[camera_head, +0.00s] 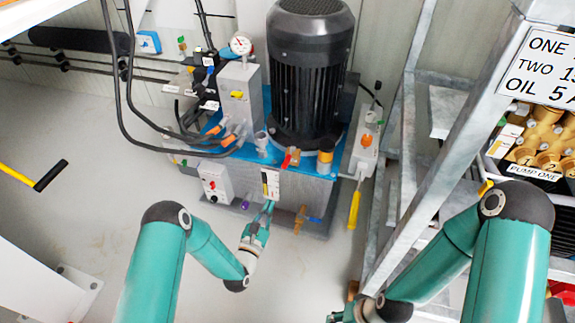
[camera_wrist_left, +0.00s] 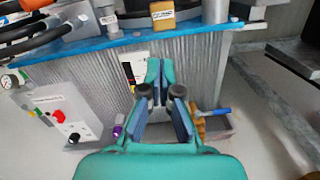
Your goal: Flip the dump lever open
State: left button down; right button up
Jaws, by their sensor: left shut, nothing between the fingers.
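My left gripper (camera_head: 268,207) is in front of the grey tank of the blue-topped hydraulic unit, just below the level gauge (camera_head: 270,184). In the left wrist view its fingertips (camera_wrist_left: 160,72) are together with nothing between them, apart from any lever. Which handle is the dump lever is not clear. A blue-handled brass valve (camera_head: 303,220) sits low on the tank, right of the gripper; its blue handle (camera_wrist_left: 217,112) also shows in the left wrist view. A yellow lever (camera_head: 354,208) hangs at the unit's right side. A small red handle (camera_head: 287,160) is by the tank top.
A grey control box (camera_head: 215,182) with a red knob stands left of the gripper. A black motor (camera_head: 310,70) rises above the tank. Black hoses (camera_head: 122,90) loop at left. A galvanized frame (camera_head: 440,140) stands at right near my right arm.

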aim_at(289, 158)
pick_arm(q)
jog(key=shift+w+a, duration=0.1)
jog(key=shift+w, duration=0.2)
pick_arm(e)
jog(key=shift+w+a, duration=0.2)
jog(key=shift+w, duration=0.25)
pick_arm(q)
jog(key=shift+w, duration=0.15)
jog(key=w+d+r+b, duration=0.3)
jog(key=w+d+r, duration=0.1)
jog(key=w, duration=0.5)
jog(key=shift+w+r+b, duration=0.3)
jog(key=shift+w+b, duration=0.05)
pick_arm(e)
notch_tip(289, 158, down, 4)
jog(key=shift+r, duration=0.15)
